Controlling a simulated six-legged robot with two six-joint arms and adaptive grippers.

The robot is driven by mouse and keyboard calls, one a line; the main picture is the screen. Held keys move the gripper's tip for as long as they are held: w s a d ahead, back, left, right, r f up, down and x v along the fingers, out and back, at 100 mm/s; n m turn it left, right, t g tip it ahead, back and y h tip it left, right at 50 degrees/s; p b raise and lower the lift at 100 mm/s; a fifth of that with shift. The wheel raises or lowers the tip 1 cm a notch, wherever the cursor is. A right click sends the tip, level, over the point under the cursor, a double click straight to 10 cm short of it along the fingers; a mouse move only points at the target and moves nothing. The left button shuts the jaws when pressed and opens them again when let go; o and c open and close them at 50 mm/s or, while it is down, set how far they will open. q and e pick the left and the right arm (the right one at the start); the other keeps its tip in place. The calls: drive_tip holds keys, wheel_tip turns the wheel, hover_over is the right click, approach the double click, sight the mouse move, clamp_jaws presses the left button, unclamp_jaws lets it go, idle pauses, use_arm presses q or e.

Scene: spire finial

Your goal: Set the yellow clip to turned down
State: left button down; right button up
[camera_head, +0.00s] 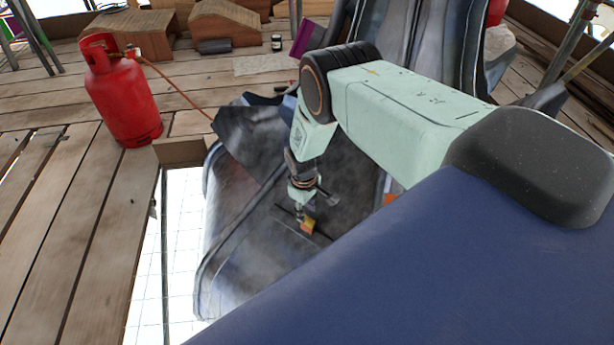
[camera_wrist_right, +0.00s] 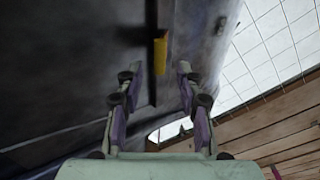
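The yellow clip (camera_wrist_right: 160,54) shows in the right wrist view as a short upright bar on a dark, narrow strip of the grey metal surface (camera_wrist_right: 90,60). It is a small yellow-orange patch (camera_head: 308,226) in the head view, partly covered by the gripper's tip. My right gripper (camera_wrist_right: 160,70) is open. The clip's lower end lies between its two fingertips in the picture, with a gap on each side. I cannot tell how far beyond the tips the clip is. In the head view the right gripper (camera_head: 306,208) points down at the panel. My left gripper is not in view.
A red gas cylinder (camera_head: 121,92) with a hose stands on the plank floor (camera_head: 70,200) at the left. Wooden boxes (camera_head: 225,24) stand at the back. A gap with white tiles (camera_head: 180,240) borders the metal. My right arm crosses the view from the right.

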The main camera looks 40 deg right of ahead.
sight(307, 218)
drive_tip(key=shift+d+f+b, duration=0.15)
drive_tip(key=shift+f+b, duration=0.9)
drive_tip(key=shift+f, duration=1.6)
drive_tip(key=shift+c, duration=0.3)
clamp_jaws()
